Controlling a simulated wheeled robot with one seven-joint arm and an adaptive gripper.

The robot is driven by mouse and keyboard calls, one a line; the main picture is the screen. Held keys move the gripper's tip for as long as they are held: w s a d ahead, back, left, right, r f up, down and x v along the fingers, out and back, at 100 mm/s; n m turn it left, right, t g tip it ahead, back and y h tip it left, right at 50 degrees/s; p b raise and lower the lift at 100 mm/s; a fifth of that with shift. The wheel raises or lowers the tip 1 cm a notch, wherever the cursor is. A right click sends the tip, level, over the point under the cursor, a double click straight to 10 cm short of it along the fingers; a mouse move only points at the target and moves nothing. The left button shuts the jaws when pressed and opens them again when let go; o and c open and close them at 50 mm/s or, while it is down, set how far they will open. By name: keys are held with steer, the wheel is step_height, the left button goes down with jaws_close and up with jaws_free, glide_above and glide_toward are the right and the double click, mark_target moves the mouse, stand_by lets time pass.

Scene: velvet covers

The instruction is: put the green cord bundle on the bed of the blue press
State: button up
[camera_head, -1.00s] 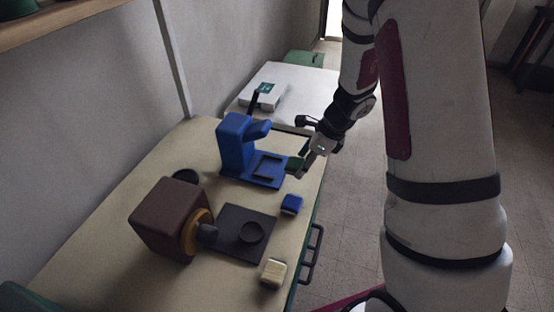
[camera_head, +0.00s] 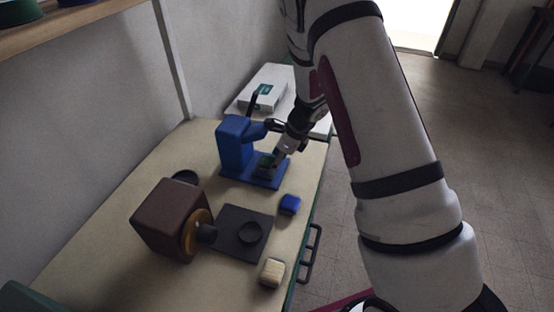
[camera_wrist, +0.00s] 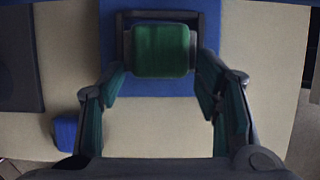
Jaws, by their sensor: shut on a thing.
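The blue press (camera_head: 236,143) stands on the table with its flat bed (camera_head: 270,182) toward the right. My gripper (camera_head: 272,160) is over that bed, close under the press's upper arm. The green cord bundle (camera_head: 265,160) is between my fingertips. In the wrist view my gripper (camera_wrist: 162,55) is shut on the green bundle (camera_wrist: 160,50), one finger on each side. The blue bed (camera_wrist: 155,88) shows around and below the bundle, with a dark raised pad partly hidden under it. I cannot tell whether the bundle touches the pad.
A blue bundle (camera_head: 290,204) and a cream bundle (camera_head: 272,271) lie near the table's right edge. A brown machine (camera_head: 170,218) with a dark plate (camera_head: 246,232) stands in front of the press. A white box (camera_head: 265,88) lies behind.

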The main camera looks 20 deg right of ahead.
steer(key=shift+f+b, duration=0.3)
steer(key=shift+f, duration=0.3)
steer(key=o, duration=1)
steer(key=shift+a, duration=0.1)
steer(key=shift+o, duration=0.2)
